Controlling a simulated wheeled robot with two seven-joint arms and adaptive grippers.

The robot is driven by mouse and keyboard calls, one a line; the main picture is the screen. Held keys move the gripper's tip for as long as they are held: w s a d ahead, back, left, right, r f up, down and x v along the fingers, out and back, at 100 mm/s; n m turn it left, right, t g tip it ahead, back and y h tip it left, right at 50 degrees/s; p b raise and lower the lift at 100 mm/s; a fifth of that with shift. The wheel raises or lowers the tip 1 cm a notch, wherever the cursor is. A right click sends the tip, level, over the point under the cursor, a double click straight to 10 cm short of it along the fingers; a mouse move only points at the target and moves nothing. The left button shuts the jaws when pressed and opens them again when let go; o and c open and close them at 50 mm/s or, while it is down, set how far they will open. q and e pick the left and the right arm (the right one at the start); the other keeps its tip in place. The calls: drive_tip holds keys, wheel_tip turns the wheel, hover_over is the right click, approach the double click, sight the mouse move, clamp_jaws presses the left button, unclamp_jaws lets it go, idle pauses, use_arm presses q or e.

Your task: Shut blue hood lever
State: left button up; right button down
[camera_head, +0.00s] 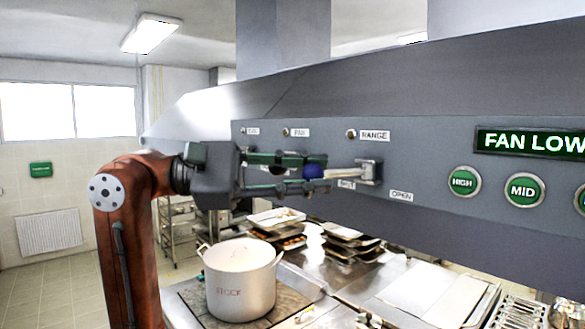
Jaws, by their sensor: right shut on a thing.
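The lever with a blue ball knob (313,172) is on the front of the grey hood (440,130). Its pale arm (345,173) runs almost level, from the metal mount (371,171) leftward to the knob. My right gripper (317,172) comes from the left with one finger above and one below the knob, and is shut on it. The fingers hide part of the knob. A small label (346,185) under the lever is partly covered and hard to read; a label marked OPEN (401,196) sits lower right of the mount. My left gripper is not in view.
Round green HIGH (464,182) and MID (524,189) buttons and a FAN LOW display (530,143) are on the hood to the right. A white stockpot (240,280) stands below. Trays (350,240) lie on the counter behind it.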

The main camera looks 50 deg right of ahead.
drive_tip(key=shift+w+d, duration=0.35)
drive_tip(key=shift+w, duration=0.15)
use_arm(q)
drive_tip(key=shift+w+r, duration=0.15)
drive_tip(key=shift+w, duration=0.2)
use_arm(e)
drive_tip(key=shift+r, duration=0.1)
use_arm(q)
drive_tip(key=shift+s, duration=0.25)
use_arm(e)
drive_tip(key=c, duration=1.9)
unclamp_jaws()
drive_tip(key=o, duration=0.3)
drive_tip(key=shift+d, duration=0.1)
drive_tip(key=shift+w+a, duration=0.1)
drive_tip(key=shift+a, duration=0.1)
drive_tip(key=v, duration=1.1)
drive_tip(key=shift+w+a, duration=0.25)
